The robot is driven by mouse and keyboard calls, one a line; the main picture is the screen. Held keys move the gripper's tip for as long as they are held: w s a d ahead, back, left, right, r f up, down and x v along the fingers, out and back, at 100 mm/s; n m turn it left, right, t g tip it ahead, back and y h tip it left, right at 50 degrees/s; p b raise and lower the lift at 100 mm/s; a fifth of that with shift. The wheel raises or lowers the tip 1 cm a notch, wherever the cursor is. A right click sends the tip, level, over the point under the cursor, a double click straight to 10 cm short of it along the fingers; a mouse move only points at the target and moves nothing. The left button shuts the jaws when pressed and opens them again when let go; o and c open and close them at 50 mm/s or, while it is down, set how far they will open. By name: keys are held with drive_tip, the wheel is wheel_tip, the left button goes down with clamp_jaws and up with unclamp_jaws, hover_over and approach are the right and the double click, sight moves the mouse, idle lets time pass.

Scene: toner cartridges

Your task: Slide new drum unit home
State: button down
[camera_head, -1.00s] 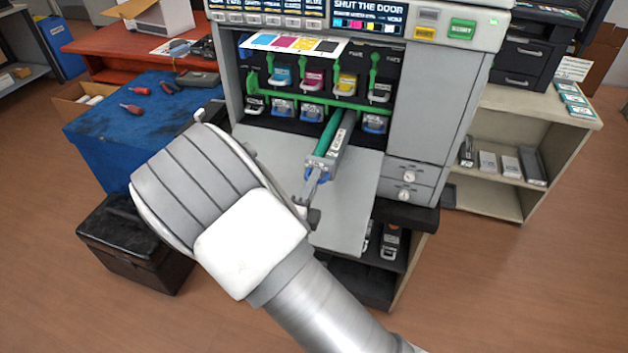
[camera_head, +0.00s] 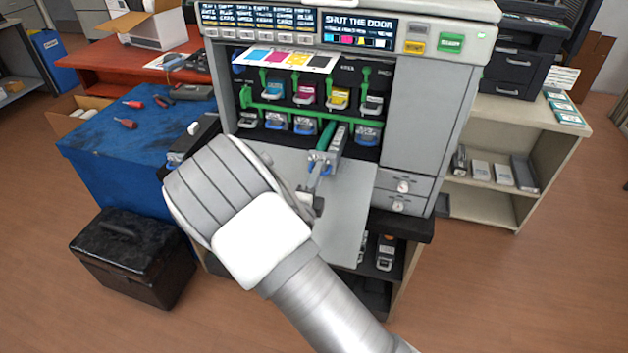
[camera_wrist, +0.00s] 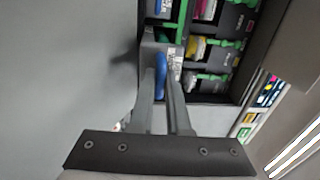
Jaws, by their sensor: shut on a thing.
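The drum unit (camera_head: 330,148) is a long grey and green piece with a blue grip at its near end. It sticks part way out of the lower row of the printer (camera_head: 430,120), its far end inside a slot. My gripper (camera_head: 316,178) is shut on its near end, over the lowered front door (camera_head: 348,200). In the wrist view my gripper (camera_wrist: 167,92) has its fingers around the blue grip (camera_wrist: 161,76) of the drum unit. The far end of the drum unit is hidden inside the printer.
Coloured toner cartridges (camera_head: 305,94) fill the row above, behind green levers. Other blue-gripped units (camera_head: 276,122) sit in the lower row. A blue cabinet (camera_head: 110,150) with tools stands at left, a black box (camera_head: 135,255) on the floor, and a shelf (camera_head: 500,205) at right.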

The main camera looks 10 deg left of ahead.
drive_tip(key=shift+w+d+b, duration=0.15)
drive_tip(key=shift+w+b, duration=0.1)
drive_tip(key=shift+w, duration=2)
drive_tip(key=shift+w+d+b, duration=0.2)
drive_tip(key=shift+w, duration=2.1)
drive_tip(key=shift+w+d+b, duration=0.15)
drive_tip(key=shift+w+b, duration=0.1)
drive_tip(key=shift+w, duration=2)
drive_tip(key=c, duration=0.9)
unclamp_jaws()
drive_tip(key=shift+o, duration=0.6)
drive_tip(key=shift+s+f, duration=0.1)
drive_tip(key=shift+f, duration=0.05)
drive_tip(key=o, duration=0.4)
drive_tip(key=shift+s+f, duration=0.1)
